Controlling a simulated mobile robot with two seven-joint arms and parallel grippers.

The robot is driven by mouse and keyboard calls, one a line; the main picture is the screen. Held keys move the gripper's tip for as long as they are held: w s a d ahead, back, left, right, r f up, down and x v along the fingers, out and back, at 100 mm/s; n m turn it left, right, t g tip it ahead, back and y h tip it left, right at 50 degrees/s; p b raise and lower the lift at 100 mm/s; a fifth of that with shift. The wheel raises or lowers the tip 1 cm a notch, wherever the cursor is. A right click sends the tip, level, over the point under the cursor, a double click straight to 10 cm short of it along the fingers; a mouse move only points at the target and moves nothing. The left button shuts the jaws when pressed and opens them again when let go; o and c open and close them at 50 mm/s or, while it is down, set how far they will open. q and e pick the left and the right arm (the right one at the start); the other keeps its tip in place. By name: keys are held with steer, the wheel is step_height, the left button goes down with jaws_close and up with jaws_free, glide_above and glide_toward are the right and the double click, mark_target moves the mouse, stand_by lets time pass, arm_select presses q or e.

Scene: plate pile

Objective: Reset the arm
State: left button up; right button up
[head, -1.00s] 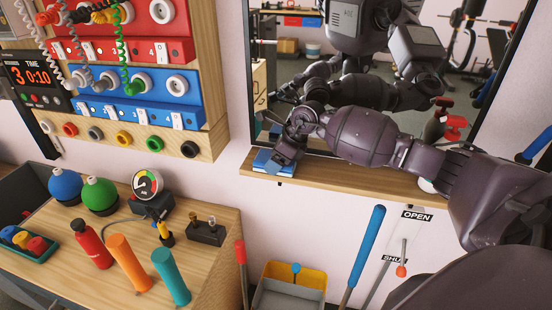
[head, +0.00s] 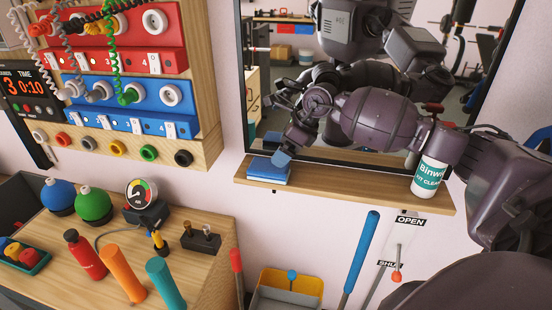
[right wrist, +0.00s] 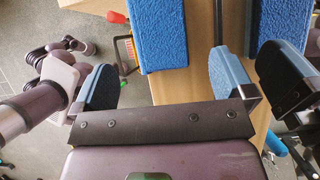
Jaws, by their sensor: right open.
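My right arm comes in from the right in the head view and reaches along the mirror. Its gripper (head: 284,157) is just above a folded blue cloth (head: 268,173) at the left end of the wooden shelf. In the right wrist view the gripper (right wrist: 163,82) is open, with blue-padded fingers wide apart. The blue cloth also shows in that view (right wrist: 156,36), beyond the fingertips and not gripped. Whether a finger touches it I cannot tell. My left gripper is not in view.
A mirror (head: 262,105) stands behind the shelf (head: 345,187) and reflects my arm. A white spray bottle (head: 429,176) stands at the shelf's right end, close to my forearm. A workbench (head: 215,265) with bottles and a gauge (head: 141,193) is at lower left.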

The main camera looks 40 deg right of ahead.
steer(key=shift+v, duration=1.45)
